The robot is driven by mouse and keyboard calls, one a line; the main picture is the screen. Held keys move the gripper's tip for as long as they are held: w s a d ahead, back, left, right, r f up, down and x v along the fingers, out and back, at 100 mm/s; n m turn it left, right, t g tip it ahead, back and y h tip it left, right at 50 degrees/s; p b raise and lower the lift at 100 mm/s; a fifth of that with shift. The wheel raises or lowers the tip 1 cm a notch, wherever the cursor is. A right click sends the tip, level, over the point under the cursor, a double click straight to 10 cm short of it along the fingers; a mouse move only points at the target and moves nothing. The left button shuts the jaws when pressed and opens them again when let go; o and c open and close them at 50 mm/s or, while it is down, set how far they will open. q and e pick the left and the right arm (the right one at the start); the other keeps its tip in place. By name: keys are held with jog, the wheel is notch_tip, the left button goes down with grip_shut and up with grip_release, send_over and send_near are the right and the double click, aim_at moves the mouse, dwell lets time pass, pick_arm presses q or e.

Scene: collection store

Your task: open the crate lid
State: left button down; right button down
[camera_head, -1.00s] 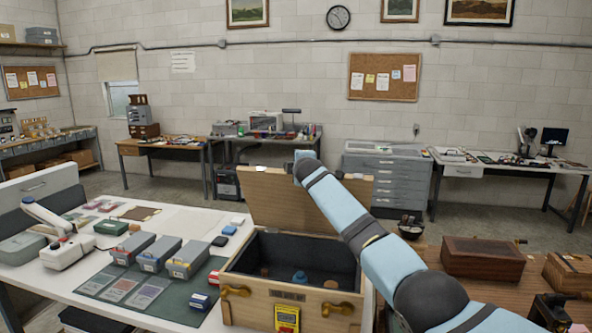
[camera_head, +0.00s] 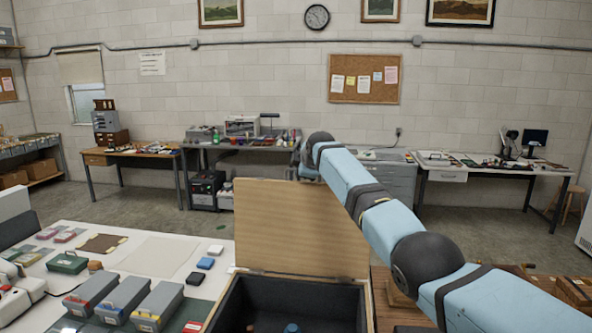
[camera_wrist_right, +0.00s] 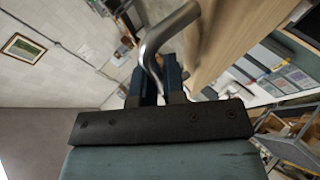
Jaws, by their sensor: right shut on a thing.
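The wooden crate (camera_head: 258,284) stands at the bottom middle of the head view, with a dark lining inside. Its lid (camera_head: 290,228) stands up at the back edge, its broad wooden face toward me. My right arm reaches over from the right to the lid's top edge, where the gripper itself is hidden in the head view. In the right wrist view, my right gripper (camera_wrist_right: 161,84) is shut on a bent metal handle (camera_wrist_right: 152,48) beside the lid's wooden board (camera_wrist_right: 232,36). My left gripper is in neither view.
A white table (camera_head: 215,233) to the left holds several grey boxes (camera_head: 158,305) and small items. A brown work surface (camera_head: 385,290) lies to the right of the crate. Workbenches (camera_head: 455,170) stand along the back wall, with open floor in front of them.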

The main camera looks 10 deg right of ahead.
jog(key=shift+w+f, duration=0.1)
jog(key=shift+f, duration=0.15)
jog(key=c, duration=1.5)
grip_release()
jog(key=shift+d, duration=0.1)
jog(key=shift+s+d+r+b, duration=0.1)
jog(key=shift+s+r+b, duration=0.3)
jog(key=shift+s+r, duration=0.15)
jog(key=b+v, duration=0.3)
jog(key=v, duration=0.9)
jog(key=shift+r+b, duration=0.15)
jog(key=shift+b, duration=0.2)
